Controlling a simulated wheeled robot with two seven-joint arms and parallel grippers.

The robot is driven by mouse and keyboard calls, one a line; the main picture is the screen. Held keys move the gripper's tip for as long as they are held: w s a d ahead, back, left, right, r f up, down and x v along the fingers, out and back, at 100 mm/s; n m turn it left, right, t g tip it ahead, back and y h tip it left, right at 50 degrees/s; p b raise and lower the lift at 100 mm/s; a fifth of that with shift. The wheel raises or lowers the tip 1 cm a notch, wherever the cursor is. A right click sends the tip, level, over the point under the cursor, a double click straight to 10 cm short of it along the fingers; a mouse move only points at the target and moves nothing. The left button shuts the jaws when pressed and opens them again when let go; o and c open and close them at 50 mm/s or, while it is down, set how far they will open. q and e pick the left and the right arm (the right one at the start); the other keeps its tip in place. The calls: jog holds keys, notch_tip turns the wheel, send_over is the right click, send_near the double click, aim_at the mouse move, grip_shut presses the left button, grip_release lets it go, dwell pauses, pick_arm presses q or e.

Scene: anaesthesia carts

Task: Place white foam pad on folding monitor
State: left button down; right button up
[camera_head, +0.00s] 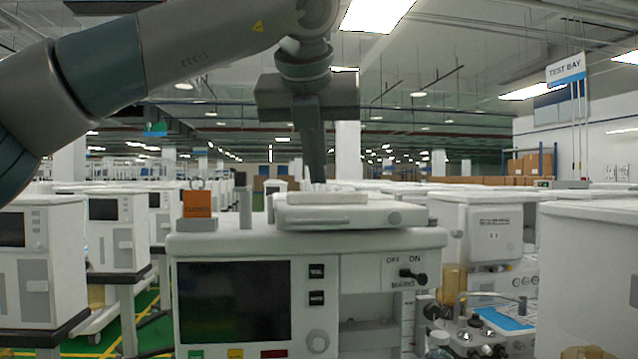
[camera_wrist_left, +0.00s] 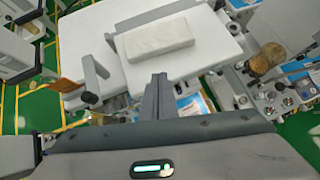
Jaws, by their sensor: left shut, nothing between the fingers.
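The white foam pad (camera_wrist_left: 157,38) is a pale oblong block. It lies flat on the white panel of the folding monitor (camera_wrist_left: 222,50), on top of the cart. In the head view the pad (camera_head: 327,198) shows as a thin pale strip on the folded-down monitor (camera_head: 350,215). My left gripper (camera_head: 318,180) points down just above and behind the pad. Its fingers are together and empty; they also show in the left wrist view (camera_wrist_left: 158,80), beside the pad's edge and apart from it as far as I can tell. My right gripper is out of view.
The cart (camera_head: 405,245) has a dark screen and an ON/OFF switch on its front. An orange tag (camera_head: 197,204) and a grey post (camera_head: 245,208) stand at its top left. Other carts crowd both sides. The space above the pad is free apart from my arm.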

pick_arm(q)
jog(key=b+v, duration=0.1)
jog(key=v, duration=0.5)
jog(key=shift+s, duration=0.2)
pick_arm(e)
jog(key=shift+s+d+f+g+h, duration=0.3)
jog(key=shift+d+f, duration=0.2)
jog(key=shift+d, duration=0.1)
pick_arm(q)
jog(key=shift+r, duration=0.15)
